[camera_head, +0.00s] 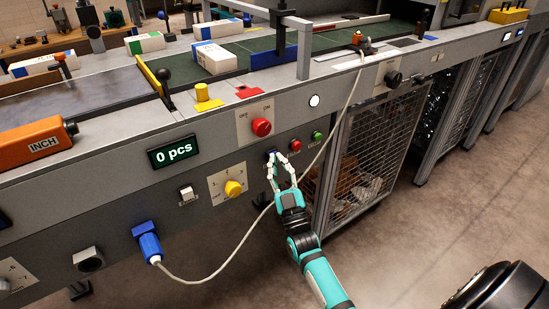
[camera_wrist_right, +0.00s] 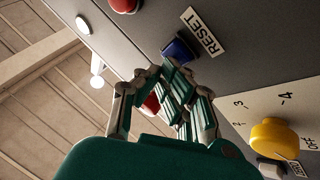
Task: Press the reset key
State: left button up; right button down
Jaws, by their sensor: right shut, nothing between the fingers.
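The reset key is a small blue button (camera_wrist_right: 180,50) beside a white RESET label (camera_wrist_right: 203,30) on the grey panel in the right wrist view. In the head view the blue key (camera_head: 270,154) is small and partly covered by the fingers. My right gripper (camera_head: 277,157) is shut and empty, its fingertips in front of the panel right at the key. In the wrist view the fingertips (camera_wrist_right: 165,70) end just beside the blue button; I cannot tell whether they touch it. My left gripper is not in view.
Close by are a red button (camera_head: 295,145), a green button (camera_head: 317,136), a red OFF/ON knob (camera_head: 261,127) and a yellow selector (camera_head: 233,188). A grey cable (camera_head: 240,240) hangs past the gripper from a blue plug (camera_head: 148,243). The display (camera_head: 173,151) reads 0 pcs.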

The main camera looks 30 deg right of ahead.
jog(key=shift+s, duration=0.15)
jog(key=shift+s+d+p, duration=0.1)
jog(key=shift+s+p, duration=0.35)
jog(key=shift+s, duration=0.3)
jog(key=shift+s+d+p, duration=0.2)
jog(key=shift+s+p, duration=0.85)
jog(key=shift+s, duration=1.45)
